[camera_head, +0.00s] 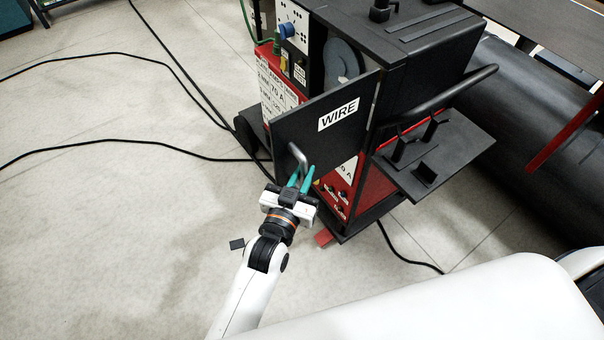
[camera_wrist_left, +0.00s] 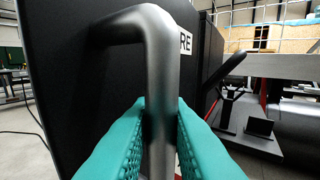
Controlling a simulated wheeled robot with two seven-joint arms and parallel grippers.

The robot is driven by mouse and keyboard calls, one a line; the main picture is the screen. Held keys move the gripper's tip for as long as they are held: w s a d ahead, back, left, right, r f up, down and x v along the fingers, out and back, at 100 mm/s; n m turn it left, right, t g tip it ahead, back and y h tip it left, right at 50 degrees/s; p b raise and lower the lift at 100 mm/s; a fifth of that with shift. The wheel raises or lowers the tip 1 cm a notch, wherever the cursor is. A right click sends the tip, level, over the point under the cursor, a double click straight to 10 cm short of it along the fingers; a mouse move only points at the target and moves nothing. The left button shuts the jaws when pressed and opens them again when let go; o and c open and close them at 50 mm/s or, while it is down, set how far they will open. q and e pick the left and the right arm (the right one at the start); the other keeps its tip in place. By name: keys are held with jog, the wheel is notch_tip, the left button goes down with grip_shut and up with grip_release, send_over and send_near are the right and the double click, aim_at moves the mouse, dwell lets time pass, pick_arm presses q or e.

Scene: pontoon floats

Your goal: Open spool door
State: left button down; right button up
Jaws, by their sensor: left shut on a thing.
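The spool door (camera_head: 330,112) is a black panel with a white WIRE label (camera_head: 339,114) on the red and black welding machine (camera_head: 440,50). It stands swung out from the machine, and a grey spool (camera_head: 342,62) shows in the opening behind it. My left gripper (camera_head: 300,178) is shut on the door's grey bar handle (camera_head: 297,154). In the left wrist view the teal fingers (camera_wrist_left: 160,135) press on both sides of the handle (camera_wrist_left: 160,70), with the black door (camera_wrist_left: 65,90) behind it. My right gripper is out of view.
A black shelf (camera_head: 455,165) with a bar handle (camera_head: 440,95) juts from the machine's right side. Black cables (camera_head: 130,142) lie across the floor at left. A large dark cylinder (camera_head: 540,110) lies behind at right. The floor left of the door is mostly clear.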

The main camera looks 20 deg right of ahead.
pick_arm(q)
jog(key=c, duration=1.4)
grip_release()
jog(key=shift+d+r, duration=0.15)
jog(key=b+v, duration=0.1)
jog(key=v, duration=1.1)
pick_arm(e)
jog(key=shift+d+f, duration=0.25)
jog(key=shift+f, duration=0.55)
pick_arm(q)
jog(key=shift+w, duration=0.1)
